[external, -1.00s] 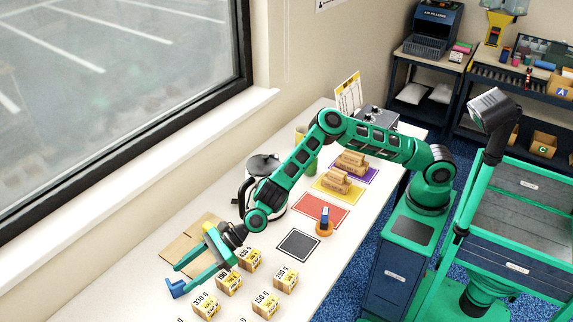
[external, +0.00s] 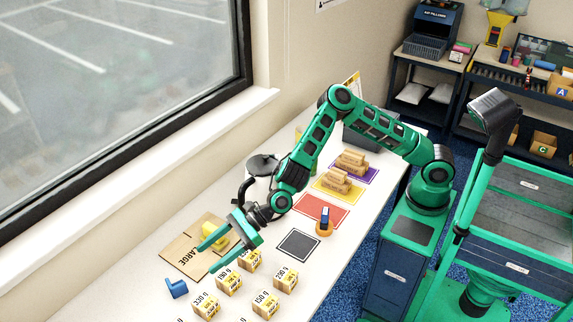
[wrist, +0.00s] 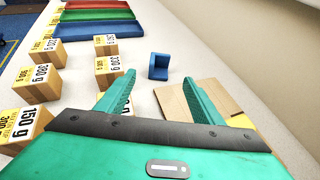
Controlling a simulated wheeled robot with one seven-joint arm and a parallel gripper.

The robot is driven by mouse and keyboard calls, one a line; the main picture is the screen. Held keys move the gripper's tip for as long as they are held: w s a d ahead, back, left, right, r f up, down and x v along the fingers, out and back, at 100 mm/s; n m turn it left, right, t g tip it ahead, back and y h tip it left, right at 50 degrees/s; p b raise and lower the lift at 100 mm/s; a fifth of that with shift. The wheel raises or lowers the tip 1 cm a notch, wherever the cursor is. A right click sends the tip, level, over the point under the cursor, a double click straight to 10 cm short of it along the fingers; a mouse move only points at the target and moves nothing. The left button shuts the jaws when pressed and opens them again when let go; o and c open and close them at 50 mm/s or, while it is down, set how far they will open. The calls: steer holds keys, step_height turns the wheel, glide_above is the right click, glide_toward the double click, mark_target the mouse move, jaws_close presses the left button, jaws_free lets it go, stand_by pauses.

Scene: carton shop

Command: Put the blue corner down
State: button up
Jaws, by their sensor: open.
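The blue corner (external: 177,288) is a small L-shaped block resting on the white table, near the front-left end of the flat cardboard in the external view. In the wrist view the blue corner (wrist: 158,67) stands on the table beyond my fingertips, apart from them. My gripper (external: 222,257) is open and empty, above the table between the cardboard and the small cartons. Its two green fingers also show in the wrist view (wrist: 165,82), with nothing between them.
Several small cartons with weight labels (external: 229,283) stand close beside my gripper. A flat cardboard sheet (external: 182,255) marked LARGE lies on the table, with a yellow object (external: 214,233) at it.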

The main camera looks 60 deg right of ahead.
mark_target(175, 281)
steer(key=shift+w+a+f+g+h, duration=0.35)
steer(key=shift+w+a+f, duration=0.5)
steer(key=shift+a, duration=1.1)
steer(key=shift+w+a+f+g+h, duration=0.1)
steer(key=shift+w+a+f+h, duration=0.65)
steer(key=shift+a, duration=1.2)
steer(key=shift+w+a+f+g+h, duration=0.3)
steer(key=shift+w+a+f, duration=0.55)
steer(key=shift+a, duration=1.1)
steer(key=shift+w+r, duration=0.2)
steer(key=shift+r, duration=0.05)
steer(key=c, duration=1.2)
step_height(175, 281, up, 4)
steer(key=shift+r, duration=0.25)
steer(key=s+a+r, duration=0.2)
steer(key=s+r, duration=0.4)
steer(key=s, duration=0.5)
steer(key=shift+s+a+r, duration=0.2)
steer(key=shift+s+r, duration=0.05)
